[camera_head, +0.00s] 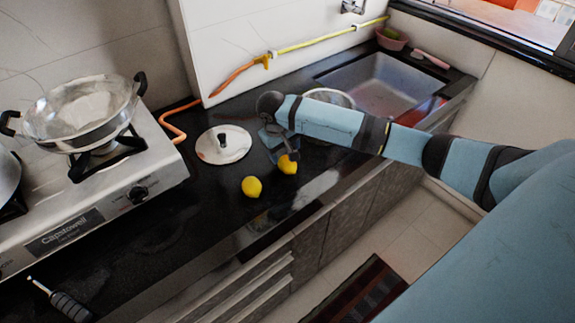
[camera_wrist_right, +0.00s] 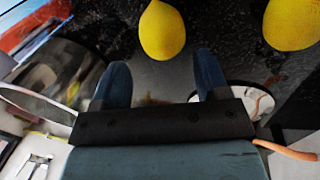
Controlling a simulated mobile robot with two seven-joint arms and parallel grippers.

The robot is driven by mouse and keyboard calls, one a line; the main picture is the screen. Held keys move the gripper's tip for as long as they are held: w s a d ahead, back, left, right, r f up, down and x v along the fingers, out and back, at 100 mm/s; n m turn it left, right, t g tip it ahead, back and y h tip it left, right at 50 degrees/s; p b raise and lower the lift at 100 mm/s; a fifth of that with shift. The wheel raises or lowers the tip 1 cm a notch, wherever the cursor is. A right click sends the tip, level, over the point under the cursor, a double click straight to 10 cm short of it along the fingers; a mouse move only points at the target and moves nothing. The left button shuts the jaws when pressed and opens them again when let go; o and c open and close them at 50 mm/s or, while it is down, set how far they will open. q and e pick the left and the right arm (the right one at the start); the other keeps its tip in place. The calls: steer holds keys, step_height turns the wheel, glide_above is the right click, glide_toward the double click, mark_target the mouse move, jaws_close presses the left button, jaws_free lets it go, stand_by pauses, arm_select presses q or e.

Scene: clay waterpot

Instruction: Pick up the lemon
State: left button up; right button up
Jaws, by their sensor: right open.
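Two yellow lemons lie on the black counter. The nearer lemon (camera_head: 252,187) stands clear of my arm. The other lemon (camera_head: 288,165) is right by my right gripper (camera_head: 282,152), which partly covers it from above. In the right wrist view, my right gripper (camera_wrist_right: 161,72) is open with nothing between its blue fingers. One lemon (camera_wrist_right: 162,30) lies just beyond the fingertips, roughly in line with the gap. The second lemon (camera_wrist_right: 293,23) is at the upper right, cut by the frame edge. My left gripper is not in view.
A round lid (camera_head: 224,145) lies left of the gripper. A steel bowl (camera_head: 329,98) stands behind my forearm, near the sink (camera_head: 385,82). A stove (camera_head: 125,178) with a metal pan (camera_head: 82,113) is at the left.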

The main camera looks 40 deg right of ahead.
mark_target(286, 159)
steer(key=shift+s+d+f, duration=0.1)
steer(key=shift+d+f, duration=0.1)
steer(key=shift+f, duration=1.3)
steer(key=shift+s+d+f, duration=0.1)
steer(key=shift+d+f, duration=0.1)
steer(key=shift+f, duration=1.3)
steer(key=c, duration=0.7)
steer(key=shift+r, duration=0.1)
